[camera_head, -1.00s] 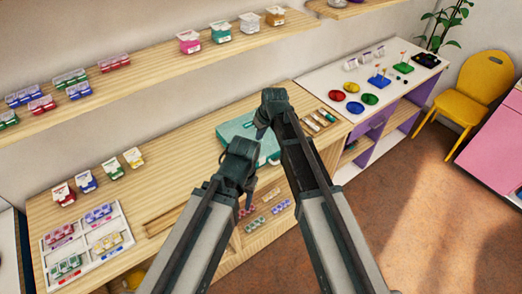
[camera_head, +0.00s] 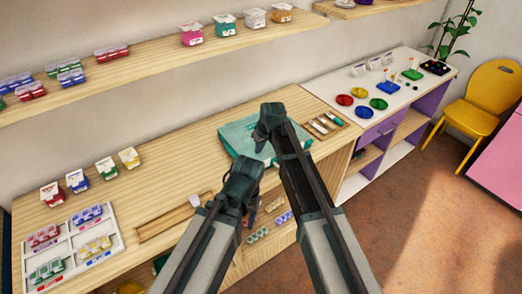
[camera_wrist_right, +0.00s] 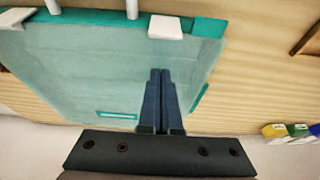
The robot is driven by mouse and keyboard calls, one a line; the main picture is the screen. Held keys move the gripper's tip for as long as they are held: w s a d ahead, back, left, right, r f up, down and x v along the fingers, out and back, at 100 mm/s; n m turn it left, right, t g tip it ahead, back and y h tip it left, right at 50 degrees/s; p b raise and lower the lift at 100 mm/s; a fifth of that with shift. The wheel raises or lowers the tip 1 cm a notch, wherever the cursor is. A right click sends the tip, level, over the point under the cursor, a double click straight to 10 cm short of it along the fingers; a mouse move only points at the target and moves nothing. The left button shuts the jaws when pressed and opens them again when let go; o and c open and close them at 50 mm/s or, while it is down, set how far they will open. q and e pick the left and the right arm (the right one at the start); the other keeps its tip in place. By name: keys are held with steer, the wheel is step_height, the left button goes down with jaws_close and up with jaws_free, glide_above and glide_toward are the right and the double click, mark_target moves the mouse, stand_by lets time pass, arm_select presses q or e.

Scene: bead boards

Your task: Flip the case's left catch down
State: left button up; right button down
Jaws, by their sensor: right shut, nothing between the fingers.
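The teal case (camera_head: 238,136) lies flat on the wooden counter, partly hidden by my arms in the head view. In the wrist view, the case's pale lid (camera_wrist_right: 80,75) fills much of the picture. Its front edge is at the top there, with a white catch (camera_wrist_right: 166,27) right of centre and another white catch (camera_wrist_right: 14,17) at the far left. The view is turned round, so the catch right of centre is the case's left one. My right gripper (camera_wrist_right: 160,74) is shut and empty over the lid, short of that catch. My left gripper (camera_head: 243,190) is in front of the case; its jaws are unclear.
A wooden tray (camera_head: 309,122) with small tubes lies right of the case. A long shallow wooden tray (camera_head: 160,224) lies to its left. Small bead boxes (camera_head: 105,168) and a white divided tray (camera_head: 61,266) stand farther left. A shelf (camera_head: 150,76) runs above the counter.

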mark_target(263, 158)
steer(key=s+d, duration=0.2)
steer(key=s, duration=0.1)
steer(key=shift+s+d+r, duration=0.15)
steer(key=shift+s+r, duration=0.05)
steer(key=shift+w, duration=0.1)
